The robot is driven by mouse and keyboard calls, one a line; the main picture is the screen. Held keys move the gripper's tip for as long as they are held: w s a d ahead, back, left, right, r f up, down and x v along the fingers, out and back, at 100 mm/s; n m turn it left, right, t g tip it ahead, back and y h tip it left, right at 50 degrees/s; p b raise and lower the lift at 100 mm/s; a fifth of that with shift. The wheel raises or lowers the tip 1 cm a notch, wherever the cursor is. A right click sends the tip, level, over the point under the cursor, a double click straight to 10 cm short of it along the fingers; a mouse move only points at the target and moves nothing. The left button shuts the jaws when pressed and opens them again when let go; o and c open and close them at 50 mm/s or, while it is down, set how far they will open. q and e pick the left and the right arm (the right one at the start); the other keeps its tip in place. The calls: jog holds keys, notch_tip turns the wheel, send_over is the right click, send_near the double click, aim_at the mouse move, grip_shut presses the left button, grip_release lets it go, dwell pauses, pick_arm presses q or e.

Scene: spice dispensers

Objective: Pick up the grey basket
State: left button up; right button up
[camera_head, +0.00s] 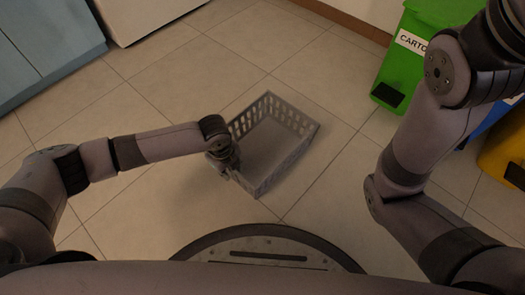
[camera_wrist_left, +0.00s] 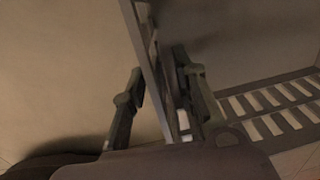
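The grey basket (camera_head: 287,166) stands upright on the tiled floor, with slotted walls and an empty inside. My left gripper (camera_head: 228,168) is at its left wall, near the front corner. In the left wrist view, my left gripper's fingers (camera_wrist_left: 158,88) are spread on either side of the thin basket wall (camera_wrist_left: 148,50), one outside and one inside. Small gaps seem to show between the fingers and the wall, though the picture is dark. My right arm is raised at the right of the head view, and its gripper is out of frame.
A green bin (camera_head: 408,60) with a "CARTO" label stands at the upper right, with a blue bin (camera_head: 492,120) and a yellow bin (camera_head: 503,150) beyond my right arm. A blue cabinet (camera_head: 45,45) is at the upper left. The floor around the basket is clear.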

pick_arm(q)
notch_tip(320, 180, down, 2)
jog(key=shift+w+f+b, duration=0.1)
jog(key=shift+b, duration=0.35)
grip_shut()
dwell(0.5)
